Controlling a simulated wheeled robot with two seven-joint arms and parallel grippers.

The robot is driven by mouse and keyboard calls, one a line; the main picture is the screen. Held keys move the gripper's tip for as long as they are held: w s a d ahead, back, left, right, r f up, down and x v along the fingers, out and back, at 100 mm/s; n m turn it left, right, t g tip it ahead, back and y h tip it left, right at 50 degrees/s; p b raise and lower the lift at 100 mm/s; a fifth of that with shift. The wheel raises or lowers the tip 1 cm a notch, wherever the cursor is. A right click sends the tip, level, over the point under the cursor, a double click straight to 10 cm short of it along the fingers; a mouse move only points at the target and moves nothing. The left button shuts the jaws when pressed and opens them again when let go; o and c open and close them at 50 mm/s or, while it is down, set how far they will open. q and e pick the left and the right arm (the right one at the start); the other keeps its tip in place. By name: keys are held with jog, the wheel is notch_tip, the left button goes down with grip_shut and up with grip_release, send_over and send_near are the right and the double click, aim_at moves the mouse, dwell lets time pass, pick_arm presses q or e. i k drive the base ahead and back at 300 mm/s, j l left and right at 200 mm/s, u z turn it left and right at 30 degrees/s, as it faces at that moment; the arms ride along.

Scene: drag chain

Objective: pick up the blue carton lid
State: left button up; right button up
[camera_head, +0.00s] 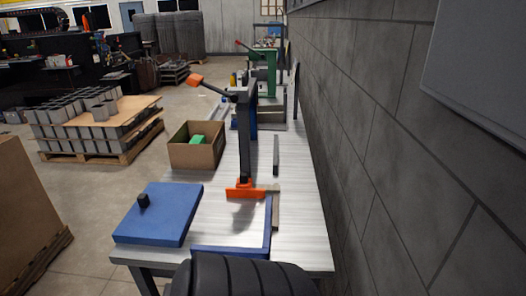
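The blue carton lid (165,214) looks like a flat blue square with a small black knob (143,200) on top. It lies at the front left corner of the metal workbench (225,213), with its left edge at or slightly past the bench edge. A blue-edged frame (268,228), perhaps the open carton, sits to its right at the front of the bench. Its near part is hidden by a black ribbed shape at the bottom of the view. Neither of my grippers is in view.
A press-like tool with a dark upright (246,140) and orange foot stands mid-bench. A cardboard box (196,153) holding a green item is at the bench's left. A block wall (375,150) runs close along the right. A loaded pallet (95,130) stands on the floor.

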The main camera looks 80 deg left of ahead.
aim_at(163, 215)
jog(key=u, duration=3.7)
jog(key=k+l, duration=0.05)
jog(key=l, duration=0.05)
